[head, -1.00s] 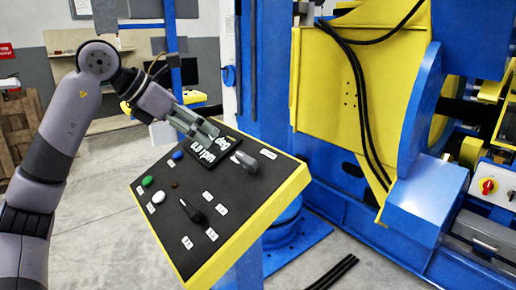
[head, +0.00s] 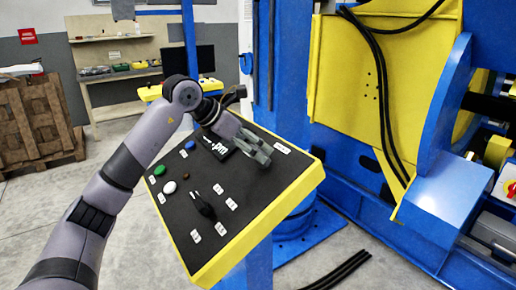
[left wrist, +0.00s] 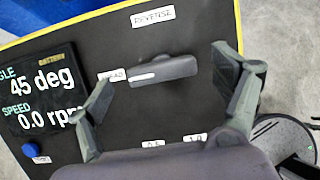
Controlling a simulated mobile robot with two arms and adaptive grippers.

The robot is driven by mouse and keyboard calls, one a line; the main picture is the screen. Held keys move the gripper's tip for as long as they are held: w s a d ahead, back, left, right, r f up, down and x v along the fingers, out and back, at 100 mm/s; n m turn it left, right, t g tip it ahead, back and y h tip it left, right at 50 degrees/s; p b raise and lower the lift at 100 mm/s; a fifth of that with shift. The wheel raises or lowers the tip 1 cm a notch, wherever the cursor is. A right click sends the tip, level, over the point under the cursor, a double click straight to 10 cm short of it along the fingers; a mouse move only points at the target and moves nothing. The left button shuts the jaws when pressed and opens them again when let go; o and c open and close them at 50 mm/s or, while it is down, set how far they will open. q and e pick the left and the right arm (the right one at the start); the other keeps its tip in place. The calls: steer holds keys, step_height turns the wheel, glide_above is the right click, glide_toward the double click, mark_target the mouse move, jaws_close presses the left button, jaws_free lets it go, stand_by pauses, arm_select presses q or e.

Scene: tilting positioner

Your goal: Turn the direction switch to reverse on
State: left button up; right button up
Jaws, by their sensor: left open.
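The direction switch (left wrist: 165,70) is a dark grey bar handle on the black panel face. Its white mark is at the left end, beside a partly hidden label (left wrist: 110,76) ending in "AD". The REVERSE label (left wrist: 153,16) is above the handle in the left wrist view. My left gripper (left wrist: 162,82) is open, with one finger beyond each end of the handle; I cannot tell whether either touches it. In the head view, my left gripper (head: 264,153) is over the upper right of the control panel (head: 290,201) and hides the switch.
The display (left wrist: 42,90) reads 45 deg and 0.0 rpm. A black knob (head: 205,206) and white (head: 169,187), green (head: 159,170) and blue (head: 190,145) buttons are also on the panel. The blue and yellow positioner (head: 350,75) stands behind and right.

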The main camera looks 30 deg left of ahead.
mark_target(258, 149)
arm_select(q)
steer(key=shift+x, duration=1.2)
steer(key=shift+w+d+f, duration=0.1)
steer(key=shift+w+f, duration=0.1)
steer(key=shift+f, duration=0.15)
steer(key=shift+w, duration=0.1)
steer(key=c, duration=1.1)
steer(key=shift+c, duration=0.2)
arm_select(e)
steer(key=shift+s+d+r, duration=0.2)
steer(key=shift+s+r, duration=0.05)
steer(key=shift+s, duration=0.2)
